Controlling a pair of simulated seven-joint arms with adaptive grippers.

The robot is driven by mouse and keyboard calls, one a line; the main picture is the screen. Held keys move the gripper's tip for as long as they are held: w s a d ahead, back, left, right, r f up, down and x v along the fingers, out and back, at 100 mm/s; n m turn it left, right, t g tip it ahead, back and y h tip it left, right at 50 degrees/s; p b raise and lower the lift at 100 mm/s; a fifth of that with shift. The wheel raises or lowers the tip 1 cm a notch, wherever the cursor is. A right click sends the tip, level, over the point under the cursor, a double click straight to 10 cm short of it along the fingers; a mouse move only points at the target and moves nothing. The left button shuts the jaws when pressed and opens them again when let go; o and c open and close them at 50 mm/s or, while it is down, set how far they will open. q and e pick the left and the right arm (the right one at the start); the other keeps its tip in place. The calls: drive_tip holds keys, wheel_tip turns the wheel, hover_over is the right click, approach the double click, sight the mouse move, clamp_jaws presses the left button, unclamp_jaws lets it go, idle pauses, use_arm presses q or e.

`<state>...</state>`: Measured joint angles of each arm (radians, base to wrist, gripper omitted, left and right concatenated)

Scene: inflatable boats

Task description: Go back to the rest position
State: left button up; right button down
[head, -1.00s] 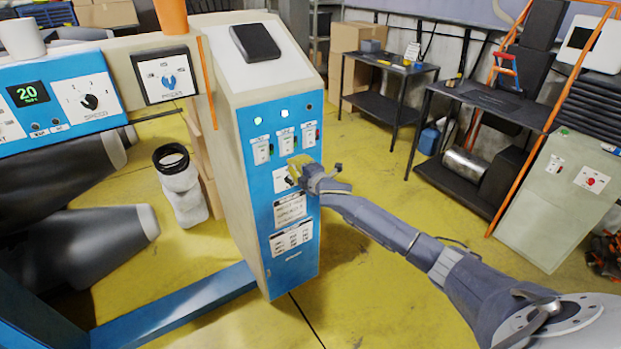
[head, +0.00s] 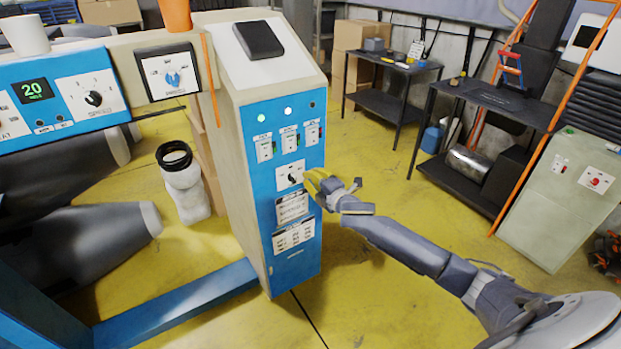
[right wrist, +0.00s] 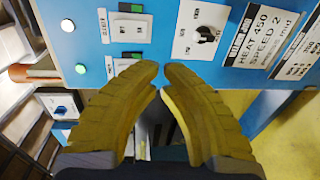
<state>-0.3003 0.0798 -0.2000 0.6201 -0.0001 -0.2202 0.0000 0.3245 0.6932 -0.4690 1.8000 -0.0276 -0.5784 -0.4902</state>
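My right gripper (head: 316,180) has yellow fingers and hangs just in front of the right edge of the blue control panel (head: 262,190), beside a black rotary knob on a white plate (head: 291,177). In the right wrist view, the fingertips (right wrist: 162,68) are close together with a narrow gap and hold nothing. The knob (right wrist: 205,35) shows to the right of the fingertips there, clear of them. My left gripper is not in view.
Three switches (head: 288,140) sit above the knob, and printed labels (head: 292,208) are below it. A machine panel (head: 60,95) reading 20 is at left. Black tables (head: 395,62) and a grey-green cabinet (head: 555,200) stand at right. Yellow floor lies between.

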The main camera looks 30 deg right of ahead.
idle(0.3)
